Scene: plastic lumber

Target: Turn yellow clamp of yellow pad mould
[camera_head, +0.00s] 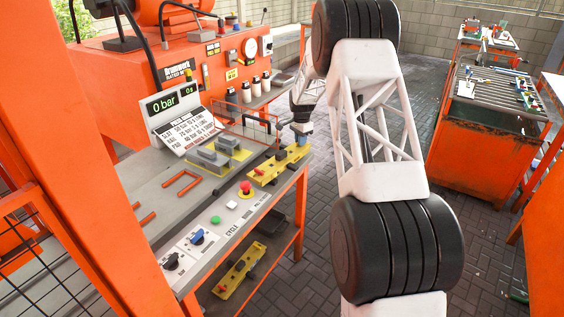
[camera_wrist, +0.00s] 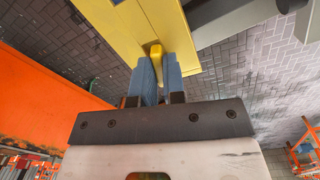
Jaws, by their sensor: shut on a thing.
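The yellow pad mould (camera_head: 264,177) lies near the far right end of the workbench in the head view, with dark knobs on it. It fills the top of the wrist view as a flat yellow surface (camera_wrist: 172,20). The yellow clamp (camera_wrist: 156,50) is a small yellow bar between my two blue-grey fingers. My gripper (camera_wrist: 162,72) is shut on this clamp, with a finger on each side. In the head view my gripper (camera_head: 301,130) reaches down at the mould's far end. The clamp is too small to make out there.
Grey blocks on a yellow base (camera_head: 222,155) stand left of the mould. A red button (camera_head: 246,187), a green button (camera_head: 215,220) and knobs line the bench front. Another yellow mould (camera_head: 238,272) lies on the shelf below. A sign and 0 bar display (camera_head: 170,103) stand behind.

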